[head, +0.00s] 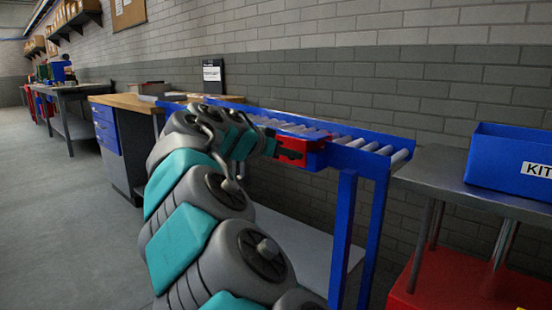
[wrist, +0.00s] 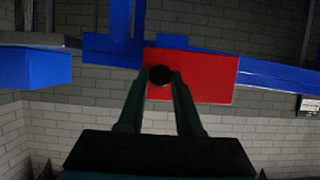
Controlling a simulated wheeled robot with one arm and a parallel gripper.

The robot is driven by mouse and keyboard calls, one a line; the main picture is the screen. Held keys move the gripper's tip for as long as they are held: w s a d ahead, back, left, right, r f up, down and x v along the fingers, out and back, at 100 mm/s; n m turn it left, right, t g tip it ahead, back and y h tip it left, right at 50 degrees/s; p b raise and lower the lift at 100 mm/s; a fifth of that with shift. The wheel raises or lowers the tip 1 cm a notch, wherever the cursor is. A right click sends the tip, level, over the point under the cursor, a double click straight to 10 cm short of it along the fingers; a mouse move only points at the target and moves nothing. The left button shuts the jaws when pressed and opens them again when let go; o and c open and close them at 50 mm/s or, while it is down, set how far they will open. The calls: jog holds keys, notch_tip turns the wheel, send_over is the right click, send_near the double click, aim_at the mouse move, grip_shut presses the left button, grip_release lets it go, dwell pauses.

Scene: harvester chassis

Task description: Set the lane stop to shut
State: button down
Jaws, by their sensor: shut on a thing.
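The lane stop is a red plate (head: 312,146) on the near side of the blue roller lane (head: 358,160), close to its right end. In the wrist view, which looks turned upside down, the red plate (wrist: 207,76) carries a round black knob (wrist: 160,75). My gripper (head: 290,154) reaches the plate from the left in the head view. In the wrist view its two dark fingers (wrist: 161,84) close on the knob from both sides. The knob is hidden in the head view.
A steel table (head: 440,175) with a blue KIT bin (head: 500,160) stands right of the lane, above a red base (head: 450,280). A wooden-topped workbench (head: 125,101) stands at the lane's far left end. A brick wall runs behind. Open floor lies at the left.

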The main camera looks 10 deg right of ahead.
jog(key=w+d, duration=0.1)
jog(key=d, duration=0.1)
jog(key=w+d, duration=0.2)
jog(key=shift+w+d, duration=0.1)
jog(key=shift+d, duration=0.05)
jog(key=c, duration=0.7)
grip_release()
jog(key=shift+o, duration=0.2)
send_near(298, 147)
jog(key=x, duration=0.3)
jog(key=shift+w+d+f, duration=0.2)
jog(key=shift+d+f, duration=0.05)
jog(key=shift+f, duration=0.1)
